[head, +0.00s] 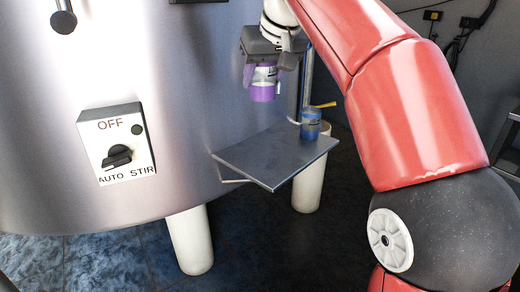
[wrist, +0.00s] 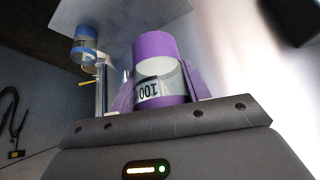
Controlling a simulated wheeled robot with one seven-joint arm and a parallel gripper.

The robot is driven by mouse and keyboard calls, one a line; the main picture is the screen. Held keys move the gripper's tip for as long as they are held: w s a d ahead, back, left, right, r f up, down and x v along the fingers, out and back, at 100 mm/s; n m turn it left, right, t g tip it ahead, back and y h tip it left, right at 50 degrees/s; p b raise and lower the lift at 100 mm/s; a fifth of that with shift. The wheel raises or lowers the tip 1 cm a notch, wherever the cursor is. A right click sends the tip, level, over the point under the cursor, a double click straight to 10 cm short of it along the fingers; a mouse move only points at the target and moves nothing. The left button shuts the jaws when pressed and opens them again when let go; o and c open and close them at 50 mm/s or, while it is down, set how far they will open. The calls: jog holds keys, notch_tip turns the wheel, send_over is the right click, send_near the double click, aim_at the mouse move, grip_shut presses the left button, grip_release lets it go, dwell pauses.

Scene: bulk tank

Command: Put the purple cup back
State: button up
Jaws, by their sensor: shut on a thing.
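The purple cup (head: 264,91) has a clear band and a label; in the wrist view the cup (wrist: 155,48) shows the label "100". My gripper (head: 263,74) is shut on the cup and holds it in the air beside the tank wall, above and left of the small grey shelf (head: 262,160). In the wrist view my gripper (wrist: 157,95) has a finger on each side of the cup. The shelf's underside or face (wrist: 120,14) shows behind the cup there.
A blue cup (head: 311,124) stands at the shelf's back right corner, with a yellow handle-like piece by it. The rest of the shelf top is bare. The steel tank (head: 60,170) rises on the left, with a switch box (head: 117,143) on its wall. White legs (head: 190,240) stand below.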

notch_tip(320, 180, down, 17)
jog(key=shift+r+b, duration=0.1)
jog(key=shift+b, duration=0.75)
jog(key=shift+f, duration=0.25)
jog(key=o, duration=1.1)
jog(key=shift+c, duration=0.2)
